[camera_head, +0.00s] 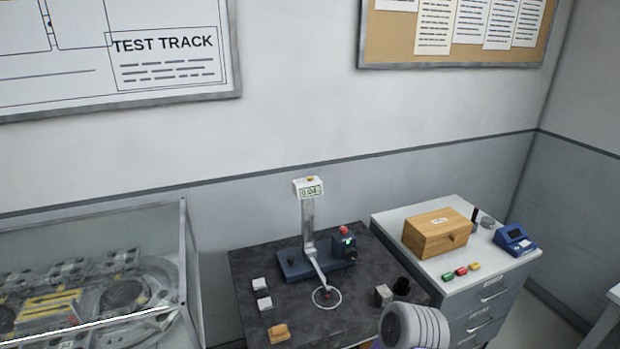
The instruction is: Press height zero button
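A height gauge with a grey column (308,222) stands on a dark blue base (293,268) on a dark table. Its white display head (308,188) shows a green readout that looks like 0.04. A small yellow-orange button (310,178) sits on top of the head. A dark box (344,247) with a red button (343,230) and a green light stands at the base's right end. No label tells me which button is the height zero one. A probe arm reaches down to a small piece in a white circle (327,298). Neither gripper shows.
A drawer cabinet (490,300) bears a wooden box (437,233). A glass case (95,240) stands left.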

